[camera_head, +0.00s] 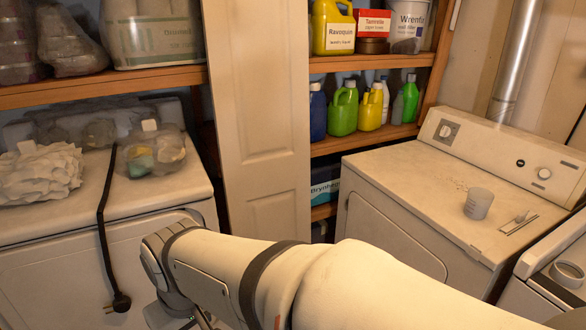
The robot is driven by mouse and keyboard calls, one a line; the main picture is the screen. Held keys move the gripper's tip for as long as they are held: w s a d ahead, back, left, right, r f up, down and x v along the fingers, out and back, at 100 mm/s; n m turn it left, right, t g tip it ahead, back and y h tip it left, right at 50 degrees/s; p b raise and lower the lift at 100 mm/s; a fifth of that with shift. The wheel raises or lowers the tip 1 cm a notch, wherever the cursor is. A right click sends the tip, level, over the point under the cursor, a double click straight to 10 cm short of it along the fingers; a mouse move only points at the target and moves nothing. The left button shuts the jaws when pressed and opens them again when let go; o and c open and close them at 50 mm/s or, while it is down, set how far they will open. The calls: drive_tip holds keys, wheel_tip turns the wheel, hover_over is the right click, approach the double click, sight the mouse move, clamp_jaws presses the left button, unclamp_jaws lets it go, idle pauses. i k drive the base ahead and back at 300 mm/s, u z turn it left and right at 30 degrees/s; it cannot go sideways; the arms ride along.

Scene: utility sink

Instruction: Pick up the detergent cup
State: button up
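A small pale, translucent cup (478,204), which looks like the detergent cup, stands upright on top of the white machine (415,165) at the right. It is open at the top, and nothing touches it. My arm crosses the bottom of the picture from the lower right to the lower left. The fingers of my gripper are not visible, so whether they are open or shut does not show. My arm's visible end is far to the left of the cup, in front of the left white machine.
A small flat holder (518,223) lies right of the cup. Another white appliance (560,280) stands at the lower right. A partly open door panel (258,120) and shelves of bottles (365,105) stand between the machines. A black cord (103,215) hangs over the left machine.

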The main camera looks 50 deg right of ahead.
sight(479, 201)
drive_tip(key=u, duration=0.05)
drive_tip(key=i, duration=1.2)
drive_tip(key=z, duration=3.25)
drive_tip(key=i, duration=1.5)
drive_tip(key=u, duration=0.05)
